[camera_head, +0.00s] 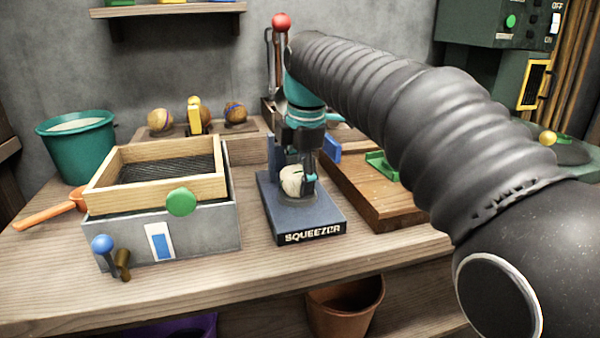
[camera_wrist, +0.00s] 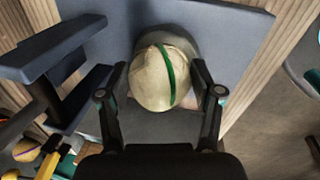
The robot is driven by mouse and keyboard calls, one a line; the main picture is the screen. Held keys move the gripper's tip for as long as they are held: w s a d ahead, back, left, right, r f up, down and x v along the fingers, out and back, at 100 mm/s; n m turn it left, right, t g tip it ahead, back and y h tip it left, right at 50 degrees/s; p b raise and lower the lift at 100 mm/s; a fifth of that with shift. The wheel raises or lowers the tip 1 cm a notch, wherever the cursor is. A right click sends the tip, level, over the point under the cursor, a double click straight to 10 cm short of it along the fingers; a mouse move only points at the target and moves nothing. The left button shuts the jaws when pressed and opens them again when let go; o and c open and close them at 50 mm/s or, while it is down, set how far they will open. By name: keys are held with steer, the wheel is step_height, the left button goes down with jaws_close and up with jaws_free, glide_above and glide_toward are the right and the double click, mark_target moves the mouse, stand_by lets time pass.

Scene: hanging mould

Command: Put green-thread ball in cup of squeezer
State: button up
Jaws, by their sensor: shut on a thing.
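The green-thread ball (camera_wrist: 150,82), pale with a green band, sits between the two fingers of my gripper (camera_wrist: 162,92) in the wrist view. The fingers are shut on its sides. In the head view the ball (camera_head: 291,181) shows pale at the squeezer, below my gripper (camera_head: 303,172). The squeezer (camera_head: 312,225) has a dark blue base with its name on the front and a red-knobbed lever (camera_head: 281,21) behind. A grey round cup (camera_wrist: 205,46) shows partly around the ball's far side. The ball hides most of it, and I cannot tell whether the ball touches it.
A wooden-framed sieve box (camera_head: 215,215) stands left of the squeezer, with a teal bucket (camera_head: 80,155) behind it. Several brown balls (camera_head: 235,113) rest on a rack at the back. A wooden board (camera_head: 375,200) lies close on the right.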

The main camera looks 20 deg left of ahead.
steer(key=shift+f, duration=0.1)
steer(key=o, duration=1.3)
steer(key=r, duration=0.4)
steer(key=s+d+r, duration=0.1)
steer(key=r, duration=0.6)
steer(key=shift+s+d+r, duration=0.25)
steer(key=shift+s+r, duration=0.1)
steer(key=shift+r, duration=0.05)
